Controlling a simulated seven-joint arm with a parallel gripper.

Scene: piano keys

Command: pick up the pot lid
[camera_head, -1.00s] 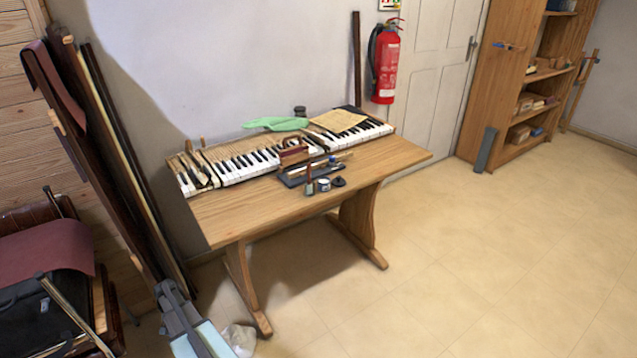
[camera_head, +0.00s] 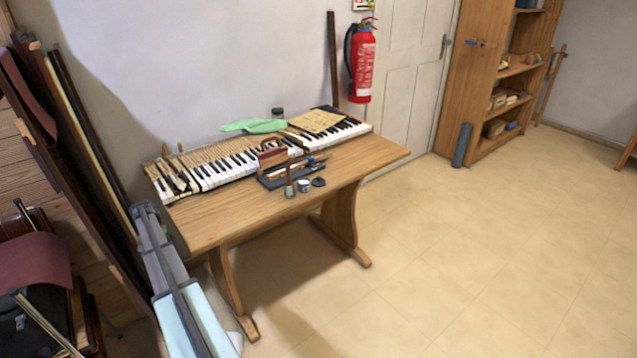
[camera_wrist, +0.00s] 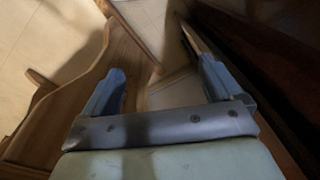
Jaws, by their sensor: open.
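A small dark round lid (camera_head: 319,182) lies flat near the front edge of the wooden table (camera_head: 215,215). Beside it on its left stands a small light pot (camera_head: 304,186) with a dark top. My gripper (camera_head: 146,210) is off the table's left end, far to the left of the lid. In the wrist view my gripper (camera_wrist: 160,88) is open, with nothing between its two blue-grey fingers. The lid does not show in the wrist view.
A small bottle (camera_head: 289,190) and a dark tray of tools (camera_head: 280,178) stand close to the lid. The piano keyboard (camera_head: 235,165) lies behind them. Long boards (camera_head: 90,150) lean at the left near my arm. The table's front left is bare.

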